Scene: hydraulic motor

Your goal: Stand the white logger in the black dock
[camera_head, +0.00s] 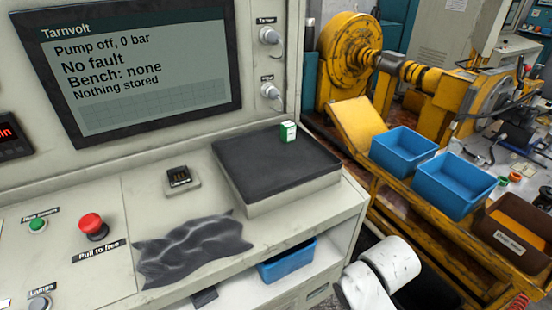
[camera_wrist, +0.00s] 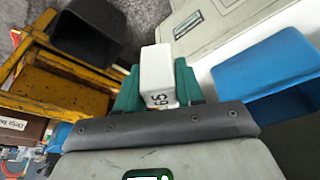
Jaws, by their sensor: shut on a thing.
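The white logger (camera_wrist: 157,72) is a white block with dark characters on its near end. My gripper (camera_wrist: 157,95) is shut on it, with a green finger on each side, in the wrist view. What is probably the black dock (camera_head: 179,178) is a small dark-topped unit on a pale base, on the bench in the head view. The held logger is apart from it. In the head view only my white arm shows at the lower right; my gripper and the logger are not visible there.
A black cloth (camera_head: 190,250) lies in front of the dock, and a black pad (camera_head: 270,170) with a green-white box (camera_head: 288,132) stands right of it. A blue bin (camera_wrist: 265,75) is beside my gripper; a black bin (camera_wrist: 85,35) and yellow frame (camera_wrist: 50,88) are left.

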